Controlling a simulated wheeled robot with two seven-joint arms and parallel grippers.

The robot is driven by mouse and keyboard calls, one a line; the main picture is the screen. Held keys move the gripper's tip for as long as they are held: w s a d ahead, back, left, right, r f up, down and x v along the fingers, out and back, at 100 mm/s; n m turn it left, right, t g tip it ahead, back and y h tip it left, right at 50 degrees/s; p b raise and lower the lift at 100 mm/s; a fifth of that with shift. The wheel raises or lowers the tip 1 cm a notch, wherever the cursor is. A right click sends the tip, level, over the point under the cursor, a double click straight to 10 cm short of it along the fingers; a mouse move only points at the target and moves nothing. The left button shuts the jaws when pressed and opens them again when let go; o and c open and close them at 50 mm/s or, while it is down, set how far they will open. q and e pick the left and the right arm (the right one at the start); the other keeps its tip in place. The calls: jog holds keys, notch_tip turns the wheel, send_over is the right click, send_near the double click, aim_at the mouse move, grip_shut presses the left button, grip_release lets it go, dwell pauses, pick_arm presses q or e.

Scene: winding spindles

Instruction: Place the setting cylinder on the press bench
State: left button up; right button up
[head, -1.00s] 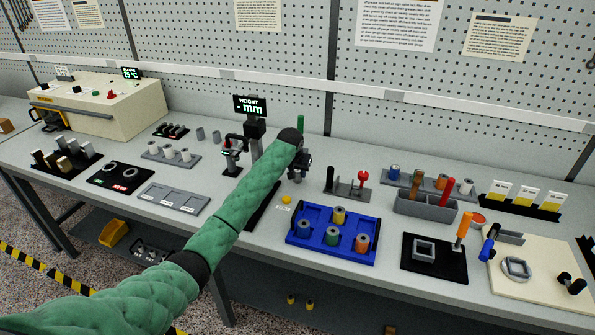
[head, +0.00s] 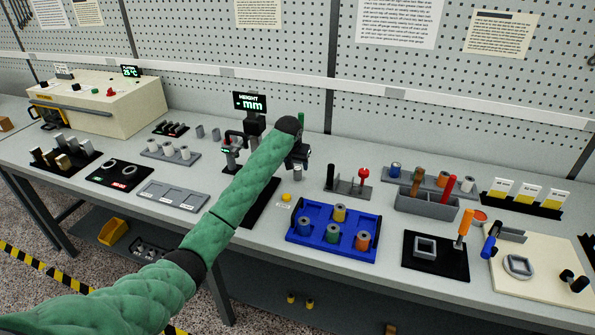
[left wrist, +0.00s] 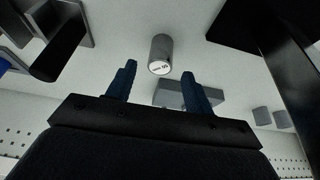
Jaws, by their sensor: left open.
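A grey cylinder with a white marked end face (left wrist: 159,67) lies ahead of my left gripper (left wrist: 158,85) in the left wrist view. I take it for the setting cylinder. The blue fingers are open, one to each side of its line, and do not touch it. In the head view my left gripper (head: 299,152) hangs over the bench beside the height gauge (head: 250,103), with a small grey cylinder (head: 297,173) just below it. My right gripper is out of view. I cannot tell which surface is the press bench; a cream board (head: 535,282) with a grey ring is at the right.
A blue tray (head: 293,236) with several coloured spools stands right of my arm. A grey tray with recesses (head: 172,196) is on the left. A black plate (head: 450,268) with a square grey frame lies beside the cream board. A grey bin (head: 425,203) holds tools.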

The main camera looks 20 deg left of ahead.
pick_arm(q)
jog(key=b+v, duration=0.1)
jog(key=v, duration=0.7)
jog(key=shift+b, duration=0.4)
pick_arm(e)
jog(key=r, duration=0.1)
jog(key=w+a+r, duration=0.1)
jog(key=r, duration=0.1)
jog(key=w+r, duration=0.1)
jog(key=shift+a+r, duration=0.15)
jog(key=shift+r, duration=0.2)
pick_arm(q)
jog(key=shift+r, duration=0.15)
